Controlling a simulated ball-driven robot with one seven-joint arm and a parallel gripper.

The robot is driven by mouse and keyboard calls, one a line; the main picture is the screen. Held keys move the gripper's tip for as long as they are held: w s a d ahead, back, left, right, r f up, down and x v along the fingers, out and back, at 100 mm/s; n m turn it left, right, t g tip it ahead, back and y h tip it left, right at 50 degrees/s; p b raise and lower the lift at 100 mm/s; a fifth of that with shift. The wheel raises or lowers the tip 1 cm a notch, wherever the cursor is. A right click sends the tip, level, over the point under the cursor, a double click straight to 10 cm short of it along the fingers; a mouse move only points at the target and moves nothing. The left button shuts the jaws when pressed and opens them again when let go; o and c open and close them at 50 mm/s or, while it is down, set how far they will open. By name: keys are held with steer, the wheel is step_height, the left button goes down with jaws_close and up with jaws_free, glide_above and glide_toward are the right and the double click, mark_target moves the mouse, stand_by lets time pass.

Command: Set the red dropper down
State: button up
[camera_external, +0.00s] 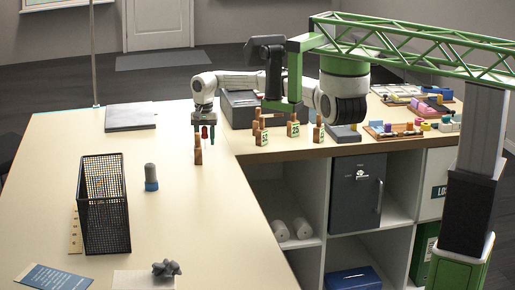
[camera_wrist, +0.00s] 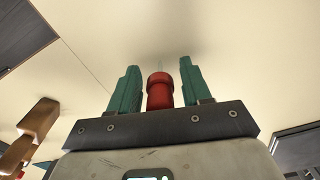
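The red dropper (camera_wrist: 159,92) is between the two green fingers of my gripper (camera_wrist: 161,86) in the wrist view. Its thin clear tip points away from the palm, towards the pale table. In the external view my gripper (camera_external: 205,138) hangs fingers-down over the back of the table, with the red dropper (camera_external: 205,132) between its fingers. The gripper appears shut on the dropper, though narrow gaps beside the red part show in the wrist view. Whether the tip touches the table cannot be told.
A wooden block with a number tag (camera_external: 198,151) stands close in front of the gripper. Other tagged blocks (camera_external: 293,128) stand to the right. A black mesh basket (camera_external: 104,205) and a grey-and-blue cylinder (camera_external: 151,178) stand at left. A grey flat slab (camera_external: 131,117) lies behind; table between is clear.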

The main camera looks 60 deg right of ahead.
steer(key=shift+o, duration=0.2)
step_height(320, 180, up, 12)
steer(key=shift+r+b, duration=0.2)
steer(key=shift+b, duration=0.35)
stand_by(0.5)
